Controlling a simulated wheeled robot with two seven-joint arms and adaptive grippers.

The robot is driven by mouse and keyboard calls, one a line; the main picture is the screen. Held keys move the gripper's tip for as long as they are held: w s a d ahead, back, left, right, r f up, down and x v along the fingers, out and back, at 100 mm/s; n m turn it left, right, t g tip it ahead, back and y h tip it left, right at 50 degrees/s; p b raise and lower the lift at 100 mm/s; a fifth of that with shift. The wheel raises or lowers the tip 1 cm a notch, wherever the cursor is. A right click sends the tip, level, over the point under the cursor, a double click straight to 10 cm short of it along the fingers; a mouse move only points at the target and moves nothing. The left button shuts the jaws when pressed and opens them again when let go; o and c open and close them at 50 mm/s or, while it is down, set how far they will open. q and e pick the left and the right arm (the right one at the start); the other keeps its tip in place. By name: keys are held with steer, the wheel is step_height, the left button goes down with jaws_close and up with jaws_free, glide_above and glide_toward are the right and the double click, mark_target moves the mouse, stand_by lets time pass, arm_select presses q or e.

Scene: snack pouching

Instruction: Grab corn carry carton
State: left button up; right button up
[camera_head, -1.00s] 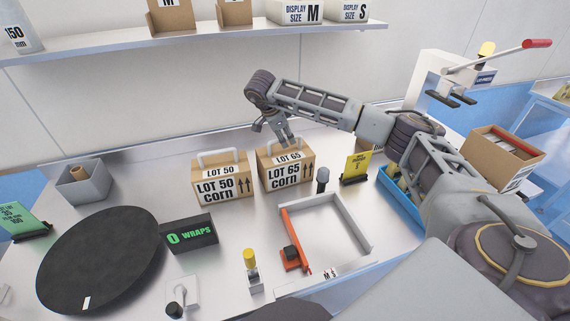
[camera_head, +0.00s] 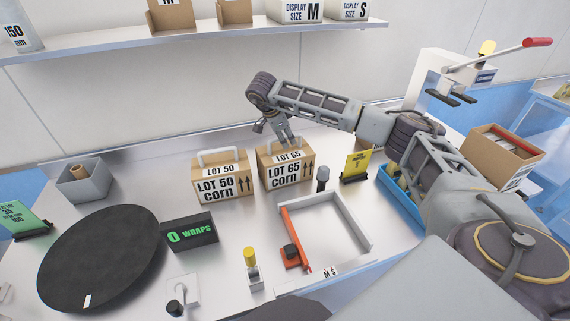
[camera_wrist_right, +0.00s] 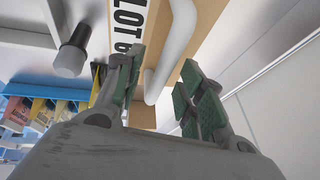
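The LOT 65 corn carton (camera_head: 287,174) stands upright on the table, brown with white labels. The LOT 50 corn carton (camera_head: 222,183) stands to its left, with its white handle raised. My right gripper (camera_head: 284,139) is at the top of the LOT 65 carton. In the right wrist view its green-padded fingers (camera_wrist_right: 163,90) are spread apart, with the white handle (camera_wrist_right: 176,48) of the LOT 65 carton running between them. The handle does not look clamped. My left gripper is not in view.
A black round disc (camera_head: 105,255), a black wraps box (camera_head: 188,234) and a white-walled tray (camera_head: 365,235) with an orange bar lie in front. A yellow sign (camera_head: 355,165) and a blue bin (camera_head: 400,200) are at right. A shelf (camera_head: 200,42) is above.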

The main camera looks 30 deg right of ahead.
steer(key=shift+f, duration=0.2)
stand_by(0.5)
jaws_close()
stand_by(0.3)
